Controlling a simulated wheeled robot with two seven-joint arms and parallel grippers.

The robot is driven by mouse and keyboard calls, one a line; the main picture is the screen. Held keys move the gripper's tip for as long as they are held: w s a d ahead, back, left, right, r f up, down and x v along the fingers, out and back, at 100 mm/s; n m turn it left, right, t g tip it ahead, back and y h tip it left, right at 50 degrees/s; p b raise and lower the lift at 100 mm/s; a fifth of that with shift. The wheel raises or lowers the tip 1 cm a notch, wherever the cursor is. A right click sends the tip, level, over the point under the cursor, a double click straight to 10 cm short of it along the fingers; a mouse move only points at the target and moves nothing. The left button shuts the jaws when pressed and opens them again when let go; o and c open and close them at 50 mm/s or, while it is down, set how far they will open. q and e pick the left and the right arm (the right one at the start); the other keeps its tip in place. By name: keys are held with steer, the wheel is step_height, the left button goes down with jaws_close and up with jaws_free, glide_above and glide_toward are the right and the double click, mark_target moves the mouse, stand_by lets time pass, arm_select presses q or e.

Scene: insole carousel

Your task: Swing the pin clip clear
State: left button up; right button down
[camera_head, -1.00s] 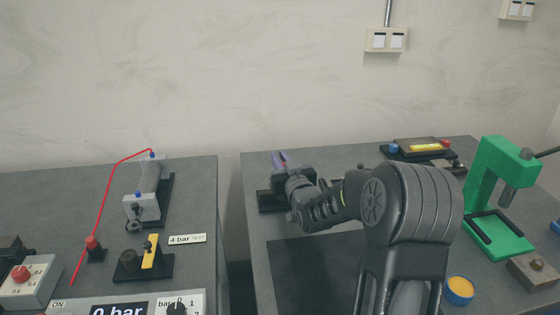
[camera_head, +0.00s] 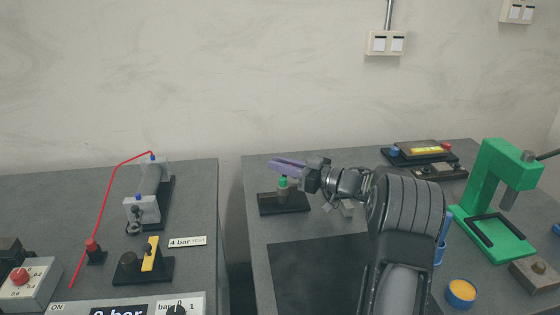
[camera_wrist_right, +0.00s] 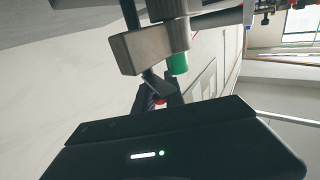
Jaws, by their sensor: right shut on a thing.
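A black base (camera_head: 285,204) at the left of the right-hand bench carries an upright post with a green top (camera_head: 283,183). My right gripper (camera_head: 284,166) lies almost level, its purple fingers pointing left just above that green top. In the right wrist view, a metal block (camera_wrist_right: 142,50) with a green cap (camera_wrist_right: 179,63) is close ahead. A thin grey lever (camera_wrist_right: 155,82), which looks like the pin clip, runs from the block to a red tip (camera_wrist_right: 160,101) between the right gripper's dark fingers (camera_wrist_right: 158,97). The right gripper is shut on it. My left gripper is out of view.
A green press (camera_head: 490,200) stands at the right, with a blue-rimmed yellow pot (camera_head: 460,292) in front. A dark mat (camera_head: 315,275) lies in front of the base. A gap parts this bench from the left bench (camera_head: 60,190), which holds a cylinder (camera_head: 150,190) and gauges.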

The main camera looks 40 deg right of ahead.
steer(key=shift+d+n+g+y, duration=0.2)
steer(key=shift+n+g+y, duration=0.2)
steer(key=shift+n+y, duration=0.3)
steer(key=shift+s+r+n+g+y+p, duration=0.15)
steer(key=shift+n+g+y+p, duration=0.25)
steer(key=shift+y+p, duration=0.3)
steer(key=shift+a+n+g+y+p, duration=0.15)
steer(key=shift+n+g+y+p, duration=0.95)
steer(key=shift+y+p, duration=0.45)
steer(key=c, duration=1.4)
jaws_free()
steer(key=shift+a, duration=0.1)
step_height(320, 180, up, 10)
steer(key=shift+p, duration=0.3)
